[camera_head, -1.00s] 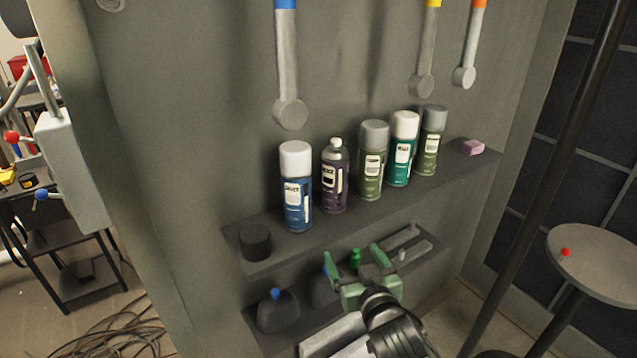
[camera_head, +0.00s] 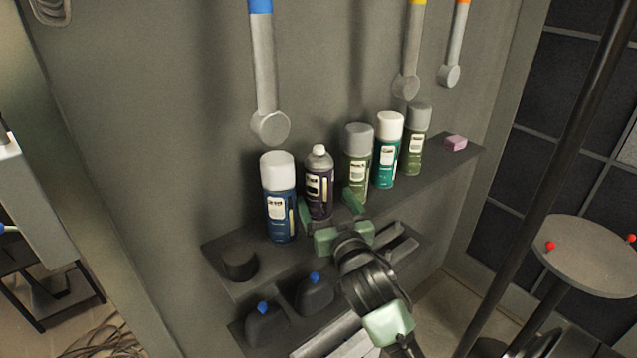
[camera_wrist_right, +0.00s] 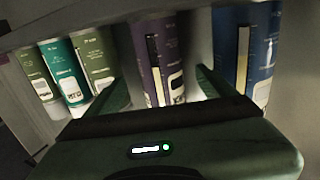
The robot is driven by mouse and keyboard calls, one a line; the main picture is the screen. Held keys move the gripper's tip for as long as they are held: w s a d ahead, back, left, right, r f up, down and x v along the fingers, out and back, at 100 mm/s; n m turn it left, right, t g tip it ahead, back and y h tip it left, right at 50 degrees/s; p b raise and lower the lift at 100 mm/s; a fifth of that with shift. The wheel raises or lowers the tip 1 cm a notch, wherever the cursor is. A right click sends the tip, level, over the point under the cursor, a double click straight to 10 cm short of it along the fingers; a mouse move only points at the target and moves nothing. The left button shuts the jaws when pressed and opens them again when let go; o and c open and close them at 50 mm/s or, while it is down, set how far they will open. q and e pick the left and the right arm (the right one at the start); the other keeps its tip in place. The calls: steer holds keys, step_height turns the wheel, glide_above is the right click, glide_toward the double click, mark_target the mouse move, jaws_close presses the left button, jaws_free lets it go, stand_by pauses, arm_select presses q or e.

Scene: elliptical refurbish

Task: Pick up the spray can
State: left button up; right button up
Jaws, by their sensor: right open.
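Several spray cans stand upright in a row on the upper shelf. From left to right they are a blue can with a white cap (camera_head: 279,197), a purple can without a cap (camera_head: 318,187), an olive can with a grey cap (camera_head: 357,160), a teal can with a white cap (camera_head: 387,150) and another olive can (camera_head: 415,140). My right gripper (camera_head: 332,208) is open and empty at the shelf's front, facing the purple can. In the right wrist view the purple can (camera_wrist_right: 158,60) stands between the two green fingers, with the blue can (camera_wrist_right: 246,50) beyond one finger. My left gripper is not in view.
A dark round tin (camera_head: 240,264) sits at the upper shelf's left end, and a pink block (camera_head: 456,143) at its right end. Dark bottles with blue caps (camera_head: 316,295) stand on the lower shelf. A round grey table (camera_head: 590,262) and a dark pole are at right.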

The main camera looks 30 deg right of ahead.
mark_target(323, 196)
steer(key=shift+w+d, duration=0.1)
steer(key=shift+w, duration=0.3)
steer(key=p+x, duration=0.2)
steer(key=x, duration=0.2)
steer(key=shift+w, duration=0.1)
steer(key=shift+w+d+f, duration=0.15)
steer(key=shift+w+f, duration=0.1)
steer(key=shift+w, duration=0.2)
steer(key=shift+s, duration=0.1)
steer(key=c, duration=0.6)
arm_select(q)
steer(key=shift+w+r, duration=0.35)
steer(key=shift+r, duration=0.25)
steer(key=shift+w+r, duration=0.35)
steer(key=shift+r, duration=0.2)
arm_select(e)
steer(key=shift+r, duration=0.1)
steer(key=c, duration=1)
